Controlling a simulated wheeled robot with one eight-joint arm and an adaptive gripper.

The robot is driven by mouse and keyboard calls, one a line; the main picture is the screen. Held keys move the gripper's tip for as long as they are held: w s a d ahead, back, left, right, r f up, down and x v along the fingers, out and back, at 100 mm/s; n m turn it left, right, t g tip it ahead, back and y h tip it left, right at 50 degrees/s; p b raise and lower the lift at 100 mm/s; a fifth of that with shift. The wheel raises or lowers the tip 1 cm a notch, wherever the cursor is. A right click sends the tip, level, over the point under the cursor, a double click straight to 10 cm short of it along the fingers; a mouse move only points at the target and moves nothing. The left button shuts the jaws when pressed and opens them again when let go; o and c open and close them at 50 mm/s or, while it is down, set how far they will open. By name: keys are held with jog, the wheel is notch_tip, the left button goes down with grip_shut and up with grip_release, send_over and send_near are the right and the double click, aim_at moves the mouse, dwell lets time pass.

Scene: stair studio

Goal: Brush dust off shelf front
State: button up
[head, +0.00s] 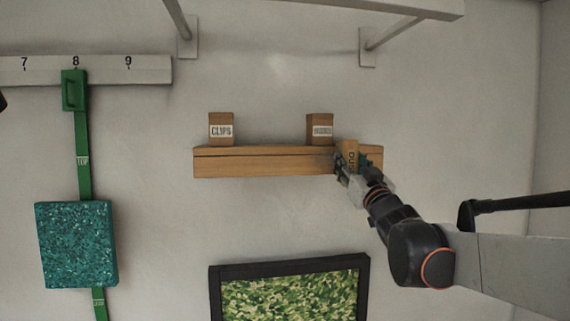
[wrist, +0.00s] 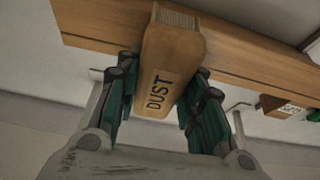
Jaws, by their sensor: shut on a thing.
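A wooden shelf (head: 260,164) is fixed to the wall in the middle of the head view. Its front board (wrist: 105,32) crosses the top of the wrist view. My gripper (head: 350,170) is at the shelf's right part. In the wrist view my gripper (wrist: 155,100) is shut on a tan brush block (wrist: 171,62) marked DUST, with a finger on each side. The block's far end, with ridged bristles, lies over the shelf front. I cannot tell whether the bristles touch it. Any dust on the shelf front is too small to make out.
A box marked CLIPS (head: 221,129) and another labelled box (head: 320,129) stand on the shelf. A black-framed picture (head: 290,267) hangs below. A green strap with a teal panel (head: 76,243) hangs at left. White brackets (head: 368,47) are above.

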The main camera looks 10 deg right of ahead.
jog(key=shift+w+a, duration=0.15)
jog(key=shift+a, duration=2.4)
jog(key=shift+w+a, duration=0.1)
jog(key=shift+a, duration=2.4)
jog(key=shift+s+p, duration=0.65)
jog(key=shift+s, duration=2.35)
jog(key=s+p, duration=0.1)
jog(key=s, duration=0.2)
